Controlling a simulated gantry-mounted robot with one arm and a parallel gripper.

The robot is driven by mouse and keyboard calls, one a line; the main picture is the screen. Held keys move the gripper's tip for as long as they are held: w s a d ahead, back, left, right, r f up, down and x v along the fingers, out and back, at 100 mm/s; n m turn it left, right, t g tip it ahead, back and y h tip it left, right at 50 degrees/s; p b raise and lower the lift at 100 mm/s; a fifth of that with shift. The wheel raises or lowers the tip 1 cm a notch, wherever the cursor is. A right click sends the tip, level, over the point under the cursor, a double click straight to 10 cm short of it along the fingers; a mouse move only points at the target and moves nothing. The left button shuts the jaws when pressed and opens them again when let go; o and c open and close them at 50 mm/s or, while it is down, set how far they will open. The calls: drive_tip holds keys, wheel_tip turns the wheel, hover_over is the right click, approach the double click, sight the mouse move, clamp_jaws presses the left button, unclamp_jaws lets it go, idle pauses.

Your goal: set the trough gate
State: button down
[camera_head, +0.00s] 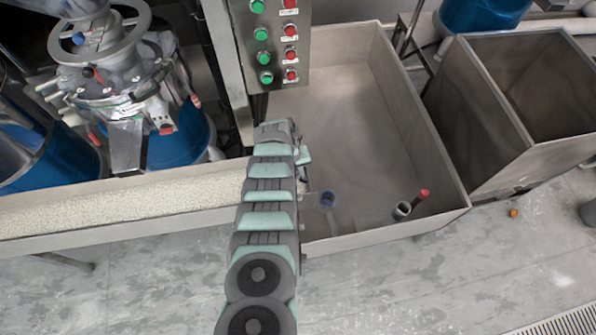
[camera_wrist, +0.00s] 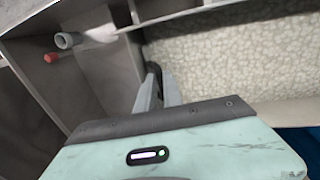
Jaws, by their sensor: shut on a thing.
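The trough (camera_head: 130,232) is a long channel at the left, filled with pale grains, and its right end meets a grey metal bin (camera_head: 420,140). It also shows in the wrist view, with the grains (camera_wrist: 230,55) at the right. My gripper (camera_wrist: 155,82) is at the border between trough and bin. Its two grey fingers are closed around a small dark piece (camera_wrist: 154,70), which appears to be part of the trough gate. Most of the gate is hidden by the fingers and, in the head view, by my arm, so its exact position cannot be told.
A button panel (camera_head: 276,40) stands above the bin's back left. A grinder machine (camera_head: 115,75) stands behind the trough. Open floor lies in front.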

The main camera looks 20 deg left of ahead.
wheel_tip(320, 180, up, 6)
drive_tip(key=p, duration=0.5)
drive_tip(key=shift+f, duration=0.3)
drive_tip(key=c, duration=1.8)
unclamp_jaws()
drive_tip(key=shift+o, duration=0.2)
wheel_tip(320, 180, up, 11)
drive_tip(key=s+a+p, duration=0.1)
drive_tip(key=shift+a+f, duration=0.2)
drive_tip(key=shift+a, duration=0.15)
